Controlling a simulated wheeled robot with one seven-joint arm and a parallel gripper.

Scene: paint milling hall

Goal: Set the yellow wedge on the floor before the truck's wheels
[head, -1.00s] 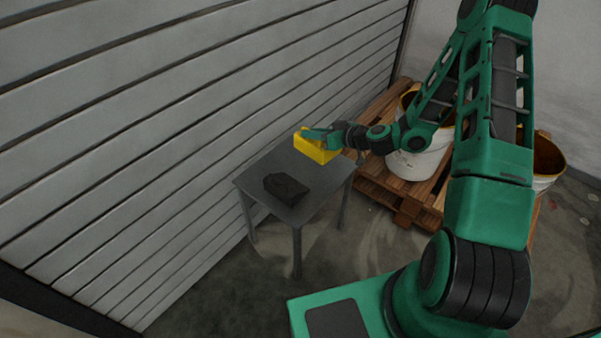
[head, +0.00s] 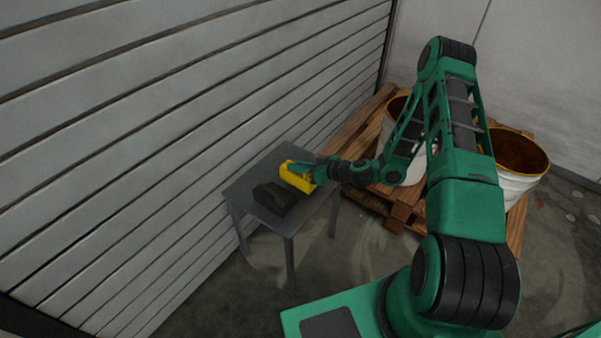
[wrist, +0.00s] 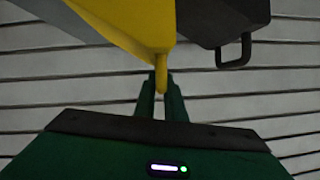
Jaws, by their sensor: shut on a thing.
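The yellow wedge (head: 297,181) is in my gripper (head: 306,168), over the small grey table in the head view. I cannot tell whether it touches the tabletop. In the wrist view the yellow wedge (wrist: 130,35) fills the top middle, and its narrow yellow part reaches down between the fingers of my gripper (wrist: 160,90). My gripper is shut on that part. The truck and its wheels are not in view.
A black wedge (head: 271,198) sits on the grey table (head: 246,185), close beside the yellow one; its handle shows in the wrist view (wrist: 234,52). A slatted wall (head: 150,130) runs behind. A wooden pallet (head: 399,215) with paint-stained buckets (head: 520,185) stands right. Floor is clear in front.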

